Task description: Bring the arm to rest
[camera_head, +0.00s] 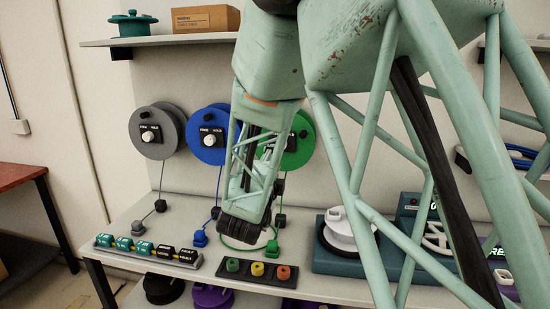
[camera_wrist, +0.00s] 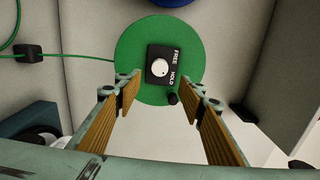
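My gripper (camera_wrist: 160,85) is open in the wrist view, with its two ribbed fingers apart and nothing between them. Beyond the fingertips is a green disc (camera_wrist: 130,90) on the wall, with a black FREE/HOLD plate (camera_wrist: 174,77) and a white knob (camera_wrist: 159,68). I cannot tell which way the knob is set. In the head view my arm (camera_head: 250,165) hangs down in front of the shelves and partly covers the green disc (camera_head: 299,140). I cannot make out the fingers there.
A blue disc (camera_head: 208,134) and a grey disc (camera_head: 157,131) hang to the left. An upper shelf (camera_head: 180,40) bears a box and a teal pot.

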